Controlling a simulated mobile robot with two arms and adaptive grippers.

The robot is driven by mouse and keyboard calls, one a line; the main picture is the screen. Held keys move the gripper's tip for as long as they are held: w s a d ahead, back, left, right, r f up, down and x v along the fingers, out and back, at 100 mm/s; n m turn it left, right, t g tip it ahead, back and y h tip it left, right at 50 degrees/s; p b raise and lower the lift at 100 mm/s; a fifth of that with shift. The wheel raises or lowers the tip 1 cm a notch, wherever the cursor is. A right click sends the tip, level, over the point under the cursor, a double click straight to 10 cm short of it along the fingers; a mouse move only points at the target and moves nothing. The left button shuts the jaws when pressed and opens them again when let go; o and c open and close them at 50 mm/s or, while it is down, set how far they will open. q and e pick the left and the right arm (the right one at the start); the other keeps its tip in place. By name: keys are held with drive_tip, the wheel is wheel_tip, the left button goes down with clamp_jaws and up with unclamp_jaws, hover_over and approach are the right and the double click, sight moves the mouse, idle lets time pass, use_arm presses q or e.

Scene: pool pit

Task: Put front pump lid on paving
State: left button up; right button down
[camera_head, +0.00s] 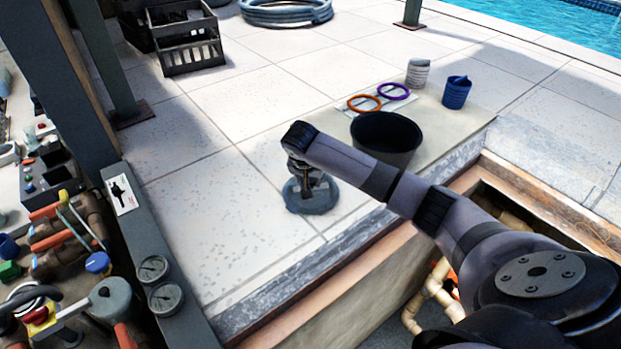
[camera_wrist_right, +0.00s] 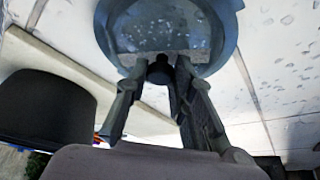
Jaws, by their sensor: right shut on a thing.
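The pump lid, a round blue-grey disc (camera_head: 318,204), is over the pale paving (camera_head: 215,230) beside the pit edge. It also fills the top of the right wrist view (camera_wrist_right: 152,22). My right gripper (camera_head: 304,178) is above the lid's middle, pointing down, with its arm reaching in from the right. In the wrist view my right fingers (camera_wrist_right: 158,74) are shut on the lid's central knob, which they partly hide. The lid looks about level and at or very near the paving; I cannot tell if it touches. My left gripper is out of view.
A black bucket (camera_head: 386,137) stands right of the lid, with orange (camera_head: 364,103) and purple rings (camera_head: 394,91) behind it. The open pit (camera_head: 510,205) lies to the right. Pipes and gauges (camera_head: 160,283) are at left. Paving around the lid is clear.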

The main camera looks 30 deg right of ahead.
drive_tip(key=c, duration=1.3)
unclamp_jaws()
